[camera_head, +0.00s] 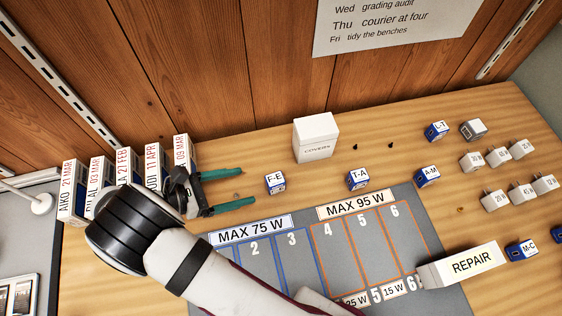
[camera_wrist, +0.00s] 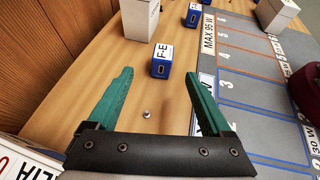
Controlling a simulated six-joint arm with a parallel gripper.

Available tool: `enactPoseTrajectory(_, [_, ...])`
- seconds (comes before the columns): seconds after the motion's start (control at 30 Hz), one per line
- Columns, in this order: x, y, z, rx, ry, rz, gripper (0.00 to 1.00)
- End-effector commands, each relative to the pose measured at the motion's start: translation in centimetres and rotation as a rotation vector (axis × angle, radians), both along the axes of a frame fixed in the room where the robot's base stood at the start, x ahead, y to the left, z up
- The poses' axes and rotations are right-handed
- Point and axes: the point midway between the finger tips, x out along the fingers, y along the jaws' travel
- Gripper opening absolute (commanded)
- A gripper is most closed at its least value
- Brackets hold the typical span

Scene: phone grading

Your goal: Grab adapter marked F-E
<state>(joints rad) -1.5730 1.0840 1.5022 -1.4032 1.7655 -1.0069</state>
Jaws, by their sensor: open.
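The adapter marked F-E (camera_head: 275,183) is a small blue block with a white labelled top, standing on the wooden bench left of the T-A adapter (camera_head: 358,180). In the wrist view the F-E adapter (camera_wrist: 162,62) stands just beyond the fingertips, between their lines, with a dark port on its near face. My gripper (camera_head: 241,191) has green fingers and is open and empty, pointing at the adapter from the left. The wrist view also shows my gripper (camera_wrist: 160,75) with its fingers wide apart, not touching the adapter.
A white COVERS box (camera_head: 316,138) stands behind F-E. A grey mat (camera_head: 230,257) with numbered slots lies in front. Labelled boxes (camera_head: 125,175) stand at the left. A small metal piece (camera_wrist: 147,114) lies between the fingers. A REPAIR box (camera_head: 462,264) is at the right.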

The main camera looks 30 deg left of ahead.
Motion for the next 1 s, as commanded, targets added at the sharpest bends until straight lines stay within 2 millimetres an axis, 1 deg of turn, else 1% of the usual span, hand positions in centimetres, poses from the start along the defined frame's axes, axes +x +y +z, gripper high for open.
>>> enactPoseTrajectory(0.03, [1.2, -0.9, -0.6, -0.005, 0.000, -0.006, 0.84])
enactPoseTrajectory(0.1, [2.7, -2.0, -1.5, -0.004, 0.000, -0.006, 0.84])
enactPoseTrajectory(0.2, [4.5, -3.2, -2.5, -0.001, 0.001, -0.008, 0.84])
enactPoseTrajectory(0.37, [6.1, -4.2, -3.4, 0.001, 0.002, -0.007, 0.84])
enactPoseTrajectory(0.5, [8.2, -6.2, -4.3, -0.001, 0.003, -0.009, 0.84])
enactPoseTrajectory(0.57, [8.9, -6.7, -4.7, 0.001, 0.002, -0.009, 0.84])
enactPoseTrajectory(0.7, [9.7, -7.2, -5.2, 0.003, 0.003, -0.007, 0.84])
enactPoseTrajectory(0.87, [9.7, -7.1, -5.2, 0.003, 0.003, -0.006, 0.84])
enactPoseTrajectory(1.0, [9.7, -7.1, -5.2, 0.004, 0.002, -0.007, 0.59])
